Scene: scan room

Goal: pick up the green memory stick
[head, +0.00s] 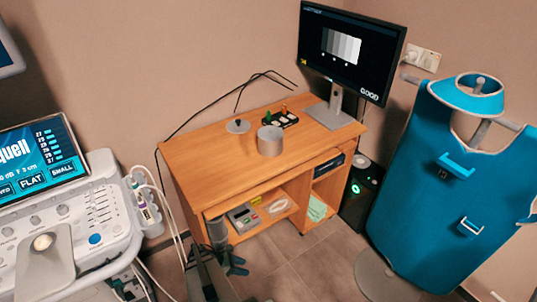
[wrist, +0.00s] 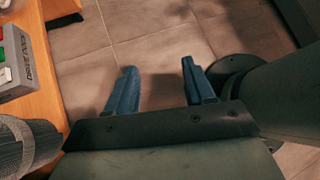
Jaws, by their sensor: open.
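In the wrist view a green piece (wrist: 2,53) shows at the left edge on the grey dock (wrist: 14,75), largely cut off by the frame. My gripper (wrist: 158,82) is open, its two blue fingers apart with only floor tiles between them. In the head view my gripper (head: 237,264) appears low in front of the desk, away from the stick.
A grey mesh cup (head: 270,141) stands on the desk (head: 215,155) in front of the dock. A round grey object (head: 238,126) lies left of the dock. A monitor (head: 350,50) stands at the right. The ultrasound console (head: 105,215) is left; a blue apron (head: 440,190) hangs right.

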